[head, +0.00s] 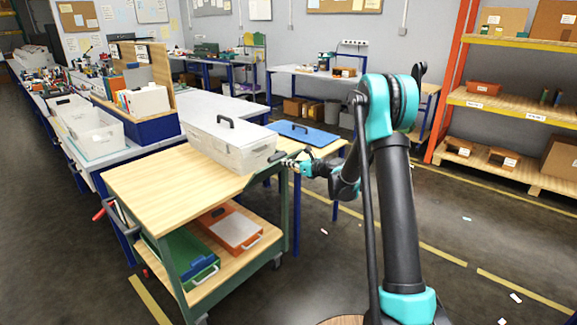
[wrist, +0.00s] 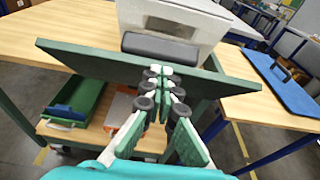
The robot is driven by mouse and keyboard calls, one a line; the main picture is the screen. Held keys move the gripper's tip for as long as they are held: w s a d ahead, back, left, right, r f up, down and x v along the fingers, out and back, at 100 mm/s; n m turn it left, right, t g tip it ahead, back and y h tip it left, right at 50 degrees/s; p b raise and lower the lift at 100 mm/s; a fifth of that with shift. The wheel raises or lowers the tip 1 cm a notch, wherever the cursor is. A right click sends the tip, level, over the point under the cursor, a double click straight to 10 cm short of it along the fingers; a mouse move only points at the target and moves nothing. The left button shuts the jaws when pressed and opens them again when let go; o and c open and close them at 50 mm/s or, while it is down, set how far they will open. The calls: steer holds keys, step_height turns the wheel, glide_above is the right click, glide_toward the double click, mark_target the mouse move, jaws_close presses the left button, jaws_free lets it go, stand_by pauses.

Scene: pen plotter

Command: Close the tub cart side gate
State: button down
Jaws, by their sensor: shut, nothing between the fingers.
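The tub cart (head: 140,185) has a wooden top, a lower shelf and a green frame. Its green side gate (wrist: 85,57) shows as a long panel across the wrist view, with a black handle (wrist: 160,47) at its upper edge. In the head view the gate (head: 262,169) shows only as a thin dark green strip at the cart's right side. My gripper (wrist: 165,82) is shut and empty, its fingertips in front of the panel just below the handle. I cannot tell whether they touch it. My gripper (head: 292,163) is beside the gate in the head view.
A translucent lidded tub (head: 232,145) stands on the cart top. Green (head: 185,258) and orange-white (head: 235,228) cases lie on the lower shelf. A blue panel (head: 303,134) lies on a wooden surface behind the cart. The floor to the right is mostly clear.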

steer(key=w+a+r+g+h, duration=0.1)
steer(key=a, duration=0.1)
steer(key=w+a+r+g+h, duration=0.1)
steer(key=w+a+r+h, duration=0.1)
steer(key=w+a+r+g+h, duration=0.1)
steer(key=shift+w+a+r, duration=0.2)
steer(key=shift+a, duration=0.2)
steer(key=shift+w+a+r, duration=0.2)
steer(key=shift+w+a, duration=0.45)
steer(key=shift+a, duration=0.1)
